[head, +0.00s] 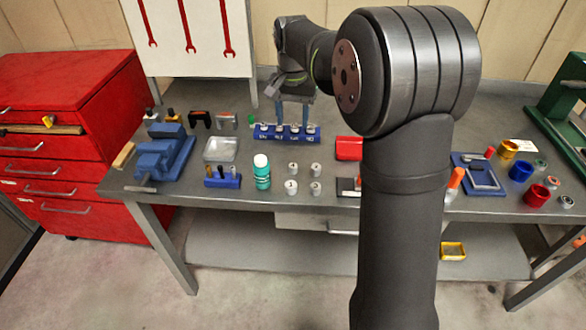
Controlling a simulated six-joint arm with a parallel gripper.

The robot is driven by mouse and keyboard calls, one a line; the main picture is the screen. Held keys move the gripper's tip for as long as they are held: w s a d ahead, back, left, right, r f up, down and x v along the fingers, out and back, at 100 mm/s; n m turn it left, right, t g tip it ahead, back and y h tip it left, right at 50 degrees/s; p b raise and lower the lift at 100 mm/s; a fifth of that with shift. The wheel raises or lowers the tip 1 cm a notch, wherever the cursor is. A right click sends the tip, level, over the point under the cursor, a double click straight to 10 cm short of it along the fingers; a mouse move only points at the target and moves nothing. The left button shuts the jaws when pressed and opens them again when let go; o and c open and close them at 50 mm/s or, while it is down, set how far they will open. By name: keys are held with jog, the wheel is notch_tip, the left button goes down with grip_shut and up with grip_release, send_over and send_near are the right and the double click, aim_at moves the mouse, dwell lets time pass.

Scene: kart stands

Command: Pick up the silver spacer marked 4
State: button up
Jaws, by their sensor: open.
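Several small silver spacers stand upright on the bench in a loose square: back left (293,168), back right (315,168), front left (291,187) and front right (315,188). Their top marks are too small to read, so I cannot tell which is marked 4. A blue rack (287,138) behind them holds several silver pieces in a row, with white labels on its front face. My gripper (292,114) is open, fingers pointing down, over or just behind the blue rack. Nothing shows between its fingers.
A clear tray (221,150), a blue tool holder (222,178) and a blue vise (165,155) are farther left. A red box (349,148) stands to the right. My arm hides part of the bench.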

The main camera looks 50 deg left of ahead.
send_over(293, 165)
notch_tip(293, 165, down, 11)
jog(key=shift+s+f, duration=0.1)
jog(key=shift+f, duration=2.85)
grip_shut()
jog(key=shift+r, duration=0.1)
